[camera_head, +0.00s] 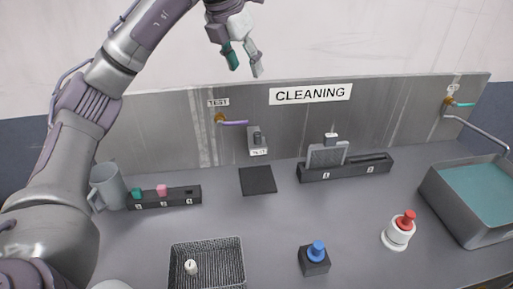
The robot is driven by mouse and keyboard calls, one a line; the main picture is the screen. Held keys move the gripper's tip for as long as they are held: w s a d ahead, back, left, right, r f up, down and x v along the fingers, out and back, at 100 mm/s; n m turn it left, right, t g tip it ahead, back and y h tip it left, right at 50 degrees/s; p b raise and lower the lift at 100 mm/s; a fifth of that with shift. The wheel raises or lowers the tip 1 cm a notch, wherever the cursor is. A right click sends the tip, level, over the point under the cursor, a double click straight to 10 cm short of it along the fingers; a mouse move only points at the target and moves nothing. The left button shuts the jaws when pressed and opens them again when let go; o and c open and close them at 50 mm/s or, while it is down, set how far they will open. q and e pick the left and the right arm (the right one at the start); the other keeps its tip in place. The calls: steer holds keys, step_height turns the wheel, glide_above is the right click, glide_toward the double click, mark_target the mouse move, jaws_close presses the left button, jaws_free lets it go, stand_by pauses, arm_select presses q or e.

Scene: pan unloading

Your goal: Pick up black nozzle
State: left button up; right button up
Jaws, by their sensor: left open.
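My left gripper (245,66) is open and empty, high in front of the wall at the top centre, with its fingers pointing down. A low black rack (165,203) with numbered slots stands on the counter at the left. It holds a green piece (137,193) and a pink piece (161,189). A small dark shape (189,190) shows at its right slot; it may be the black nozzle, but it is too small and dark to be sure. The gripper is well above and to the right of this rack. My right gripper is out of view.
A grey mug (107,187) stands left of the rack. A mesh basket (240,262) holds a small white piece (190,267).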

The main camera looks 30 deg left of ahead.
arm_select(q)
steer(key=b, duration=0.8)
glide_toward(257, 133)
steer(key=v, duration=0.4)
steer(key=x, duration=0.9)
steer(key=shift+s+d+p, duration=0.1)
steer(key=shift+d+p, duration=0.05)
steer(key=shift+p, duration=0.15)
steer(key=p+x, duration=0.1)
steer(key=x, duration=0.4)
steer(key=shift+f, duration=0.1)
jaws_close()
